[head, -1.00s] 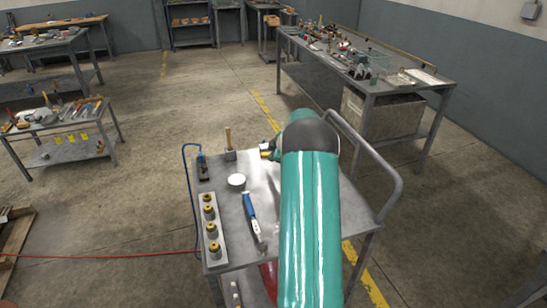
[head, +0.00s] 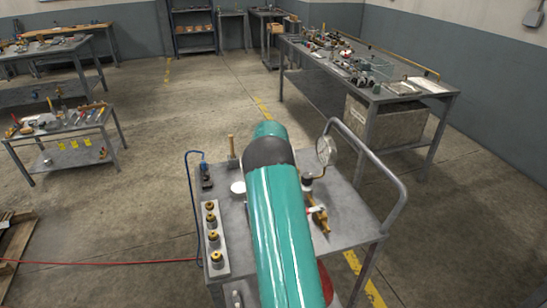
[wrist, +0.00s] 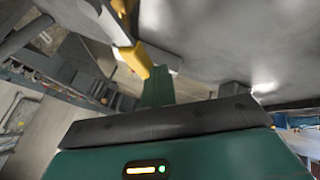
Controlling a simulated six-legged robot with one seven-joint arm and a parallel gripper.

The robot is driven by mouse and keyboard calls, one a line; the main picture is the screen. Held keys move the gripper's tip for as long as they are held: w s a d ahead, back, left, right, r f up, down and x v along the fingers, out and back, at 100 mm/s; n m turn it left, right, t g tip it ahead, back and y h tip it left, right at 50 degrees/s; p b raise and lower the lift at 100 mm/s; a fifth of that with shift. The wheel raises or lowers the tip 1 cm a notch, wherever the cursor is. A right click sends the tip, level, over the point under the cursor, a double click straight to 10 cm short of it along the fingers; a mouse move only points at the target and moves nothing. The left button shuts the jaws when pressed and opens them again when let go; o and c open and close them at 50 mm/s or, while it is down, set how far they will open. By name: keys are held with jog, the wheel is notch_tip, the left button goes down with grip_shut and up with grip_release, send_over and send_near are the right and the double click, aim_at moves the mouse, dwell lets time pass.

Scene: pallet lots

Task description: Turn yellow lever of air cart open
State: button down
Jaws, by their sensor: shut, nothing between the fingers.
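The air cart (head: 350,208) is a grey metal cart with a tubular handle on its right. A round gauge (head: 326,150) stands on it, right of my arm. Below the gauge, a brass-coloured valve with a yellowish lever (head: 320,217) shows beside my arm; its exact angle is unclear. In the wrist view a yellow bar (wrist: 136,60), seemingly the lever, slants down close to my fingers. My gripper (wrist: 158,82) is shut and empty; I cannot tell whether it touches the bar. In the head view my arm hides the gripper.
A strip of brass fittings (head: 213,235), a white round piece (head: 238,188) and a blue hose (head: 188,175) are at the cart's left. A red hose (head: 110,262) crosses the floor. A long workbench (head: 370,75) stands behind right. Open floor lies left.

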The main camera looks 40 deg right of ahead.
jog(key=shift+w+d+m+g+h, duration=0.3)
jog(key=shift+w+d+m, duration=0.05)
jog(key=shift+m, duration=0.25)
jog(key=shift+d, duration=0.4)
jog(key=shift+w+d, duration=0.15)
jog(key=shift+d, duration=1.35)
jog(key=shift+w+a, duration=0.25)
jog(key=shift+a, duration=0.1)
jog(key=a, duration=0.1)
jog(key=w+a, duration=0.1)
jog(key=shift+w+a, duration=0.1)
jog(key=shift+a, duration=0.2)
jog(key=s+a+r, duration=0.1)
jog(key=a+r, duration=0.5)
jog(key=r, duration=0.1)
jog(key=shift+r+m, duration=0.3)
jog(key=shift+r, duration=0.1)
